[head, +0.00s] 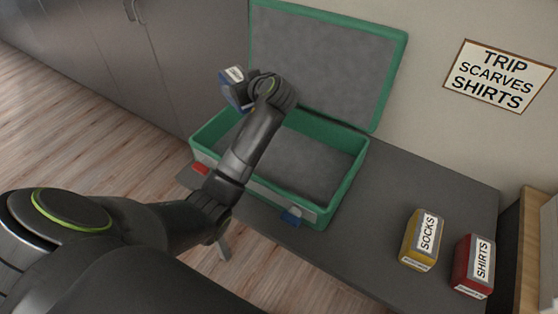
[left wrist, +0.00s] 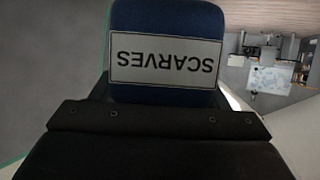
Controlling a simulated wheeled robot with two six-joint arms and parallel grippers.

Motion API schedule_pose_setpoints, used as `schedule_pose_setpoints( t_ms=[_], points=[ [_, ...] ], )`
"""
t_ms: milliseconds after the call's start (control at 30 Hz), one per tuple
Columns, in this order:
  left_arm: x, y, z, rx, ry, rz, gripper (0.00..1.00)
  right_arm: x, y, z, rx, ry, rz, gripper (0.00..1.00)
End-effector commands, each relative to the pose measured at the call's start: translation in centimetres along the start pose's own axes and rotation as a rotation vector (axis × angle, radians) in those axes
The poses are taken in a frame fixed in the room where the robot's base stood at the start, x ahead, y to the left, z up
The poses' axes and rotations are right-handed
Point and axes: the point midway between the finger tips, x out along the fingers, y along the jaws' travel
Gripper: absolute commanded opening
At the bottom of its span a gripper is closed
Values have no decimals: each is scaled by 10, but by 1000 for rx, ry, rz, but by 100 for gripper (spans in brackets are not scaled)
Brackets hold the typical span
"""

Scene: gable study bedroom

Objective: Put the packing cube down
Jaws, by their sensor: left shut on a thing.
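My left gripper (head: 246,92) is shut on a blue packing cube (head: 232,91). In the left wrist view the blue cube (left wrist: 165,22) shows a white SCARVES label, upside down, between the jaws. In the head view the cube is held over the left part of an open green suitcase (head: 345,183) with a grey lining. The suitcase lid stands up against the wall. The visible part of the suitcase floor is empty; my arm hides some of it. My right gripper is not in view.
A yellow SOCKS cube (head: 409,252) and a red SHIRTS cube (head: 463,277) stand on the dark bench (head: 375,215) to the right. A wall sign (head: 499,76) reads TRIP, SCARVES, SHIRTS. Dark cabinets (head: 180,50) stand at the left.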

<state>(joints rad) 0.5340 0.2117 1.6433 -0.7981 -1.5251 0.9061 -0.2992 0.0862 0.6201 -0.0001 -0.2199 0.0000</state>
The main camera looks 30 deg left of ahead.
Motion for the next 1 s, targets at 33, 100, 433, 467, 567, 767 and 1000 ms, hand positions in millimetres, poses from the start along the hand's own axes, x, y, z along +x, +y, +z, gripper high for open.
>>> schedule_pose_setpoints(
  t_ms=[33, 100, 433, 467, 567, 767, 1000],
  points=[
    [1, 1, -3, -8, 2, -17, 39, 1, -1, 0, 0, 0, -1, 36],
    [3, 0, 0, -12, 0, -34, 39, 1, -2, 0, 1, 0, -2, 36],
    [32, -1, 73, -7, -3, -37, 39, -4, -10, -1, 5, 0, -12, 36],
    [35, -1, 80, -8, -4, -38, 39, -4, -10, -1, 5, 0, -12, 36],
    [44, 0, 101, -9, -2, -36, 39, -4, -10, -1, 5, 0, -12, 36],
    [54, 0, 124, -12, 1, -33, 39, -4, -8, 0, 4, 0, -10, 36],
    [64, -1, 149, -10, -1, -35, 39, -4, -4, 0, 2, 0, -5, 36]
  ],
)
